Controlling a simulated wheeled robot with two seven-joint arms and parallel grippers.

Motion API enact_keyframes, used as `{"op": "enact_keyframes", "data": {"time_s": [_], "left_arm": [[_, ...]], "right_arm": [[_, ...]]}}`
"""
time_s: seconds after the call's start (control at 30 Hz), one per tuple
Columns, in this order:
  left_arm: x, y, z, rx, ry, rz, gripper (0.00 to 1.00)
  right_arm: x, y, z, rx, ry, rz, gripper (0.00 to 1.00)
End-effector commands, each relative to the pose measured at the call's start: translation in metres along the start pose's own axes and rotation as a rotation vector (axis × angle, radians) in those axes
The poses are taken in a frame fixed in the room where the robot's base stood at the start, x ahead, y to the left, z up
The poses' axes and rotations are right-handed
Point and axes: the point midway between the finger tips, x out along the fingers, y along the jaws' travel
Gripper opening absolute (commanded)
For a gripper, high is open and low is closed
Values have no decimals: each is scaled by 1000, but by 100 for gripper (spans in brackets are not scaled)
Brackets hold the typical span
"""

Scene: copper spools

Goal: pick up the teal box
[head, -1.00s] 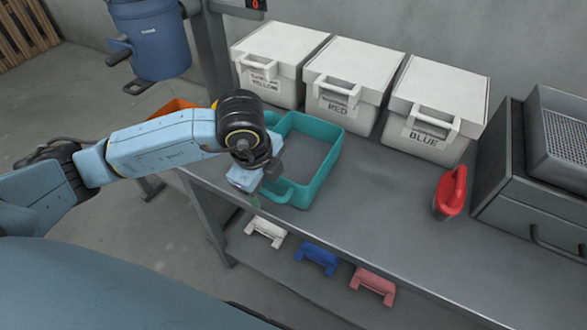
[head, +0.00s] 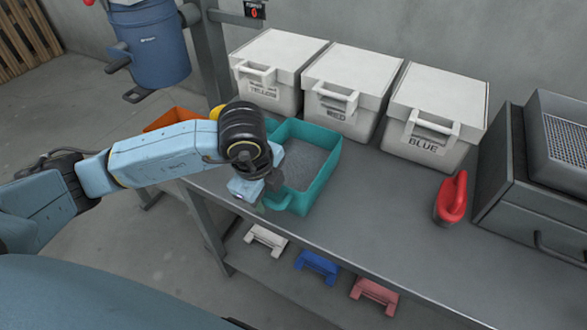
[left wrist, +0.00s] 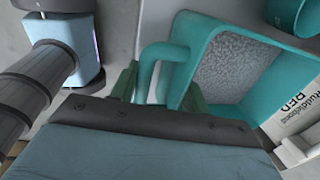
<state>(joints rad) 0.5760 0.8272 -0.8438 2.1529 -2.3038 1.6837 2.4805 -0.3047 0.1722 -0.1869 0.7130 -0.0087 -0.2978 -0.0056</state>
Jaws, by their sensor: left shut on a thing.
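The teal box (head: 322,184) is an open-topped bin with a handle on its near side and a grey speckled inside. It appears to rest on the grey bench, near the front edge. My left gripper (head: 262,196) is at the handle, on the box's near left side. In the left wrist view, the teal box (left wrist: 205,62) fills the upper right, and my left gripper (left wrist: 158,90) has a finger on each side of the looped handle (left wrist: 150,62), shut on it. The wrist partly hides the handle in the head view. My right gripper is not in view.
White lidded bins labelled yellow (head: 285,48), red (head: 355,65) and blue (head: 440,92) stand behind the box. A red handled object (head: 451,200) and a dark cabinet (head: 510,195) are to the right. An orange bin (head: 172,118) is at left. Bench space right of the box is clear.

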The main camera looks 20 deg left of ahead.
Motion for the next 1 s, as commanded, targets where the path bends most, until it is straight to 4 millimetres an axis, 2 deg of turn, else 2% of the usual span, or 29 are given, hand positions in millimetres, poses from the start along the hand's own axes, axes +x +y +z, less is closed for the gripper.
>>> {"op": "enact_keyframes", "data": {"time_s": [0.23, 0.33, 0.47, 0.6, 0.8, 1.0], "left_arm": [[-2, -2, 0, -1, 1, -7, 0], [-9, -4, 0, -1, 2, -9, 0], [-29, -8, 0, -1, 3, -11, 0], [-57, -14, 0, 0, 2, -12, 0], [-87, -19, -1, 0, 2, -10, 0], [-100, -21, 0, -1, 2, -7, 0]], "right_arm": [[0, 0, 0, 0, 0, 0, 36], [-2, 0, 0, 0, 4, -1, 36], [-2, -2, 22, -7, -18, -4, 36], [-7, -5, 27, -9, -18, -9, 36], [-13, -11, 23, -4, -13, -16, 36], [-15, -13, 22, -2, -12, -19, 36]]}}
